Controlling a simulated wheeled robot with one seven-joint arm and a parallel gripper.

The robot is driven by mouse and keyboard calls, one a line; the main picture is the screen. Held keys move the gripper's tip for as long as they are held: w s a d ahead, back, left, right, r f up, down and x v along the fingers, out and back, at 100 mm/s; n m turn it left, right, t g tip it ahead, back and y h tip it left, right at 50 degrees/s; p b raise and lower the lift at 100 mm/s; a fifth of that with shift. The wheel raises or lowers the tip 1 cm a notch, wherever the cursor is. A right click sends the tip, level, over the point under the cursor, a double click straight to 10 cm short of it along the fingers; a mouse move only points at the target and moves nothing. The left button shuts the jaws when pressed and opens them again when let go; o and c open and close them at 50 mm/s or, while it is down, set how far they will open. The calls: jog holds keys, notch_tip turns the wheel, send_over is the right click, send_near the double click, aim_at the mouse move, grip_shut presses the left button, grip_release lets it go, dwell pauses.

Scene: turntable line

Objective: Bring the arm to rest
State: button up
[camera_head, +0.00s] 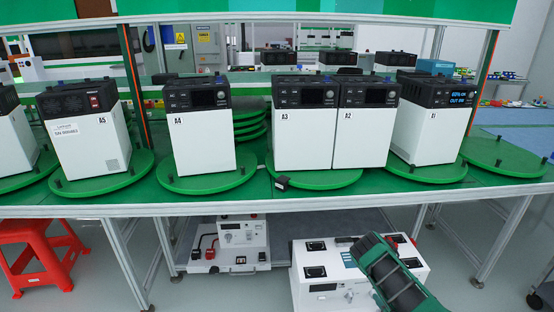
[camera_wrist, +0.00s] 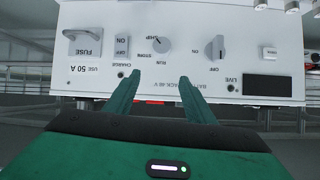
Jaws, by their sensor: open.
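My gripper (camera_wrist: 157,92) shows in the wrist view with its two green fingers apart and nothing between them. The fingertips lie in front of the panel of a white battery pack (camera_wrist: 185,20), whose labels appear upside down. I cannot tell whether they touch it. In the head view, my green and black arm reaches in at the lower right, over the white battery pack (camera_head: 312,292) below the table. The fingers are hidden in that view.
A green table (camera_head: 390,183) carries white power units with black tops, such as A4 (camera_head: 205,145) and A1 (camera_head: 420,130), on round green turntables. One turntable (camera_head: 505,157) at right is empty. A red stool (camera_head: 40,250) stands at left. Another white pack (camera_head: 230,238) sits beneath the table.

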jog(key=w+d+r+g+h, duration=0.1)
jog(key=w+r, duration=0.3)
jog(key=r, duration=0.4)
jog(key=w+d+r+g, duration=0.1)
jog(key=w+r, duration=0.2)
jog(key=r, duration=0.6)
jog(key=s+r+m+g, duration=0.1)
jog(key=s+r+g, duration=0.15)
jog(key=r, duration=0.75)
jog(key=s+r+m+g, duration=0.15)
jog(key=s+r, duration=0.25)
jog(key=r, duration=0.5)
jog(key=s+a+r+g, duration=0.2)
jog(key=s+r, duration=0.6)
jog(key=s, duration=0.1)
jog(key=s+a+r+g, duration=0.1)
jog(key=s+a+r, duration=0.1)
jog(key=s+r, duration=0.65)
jog(key=s+a+r+m+g, duration=0.1)
jog(key=s+a+r, duration=0.2)
jog(key=s, duration=0.9)
jog(key=s+a+r+m+g+y, duration=0.1)
jog(key=s+a+r+g, duration=0.1)
jog(key=s, duration=0.9)
jog(key=shift+s+a+r+m, duration=0.35)
jog(key=shift+a+r, duration=0.25)
jog(key=shift+r, duration=0.35)
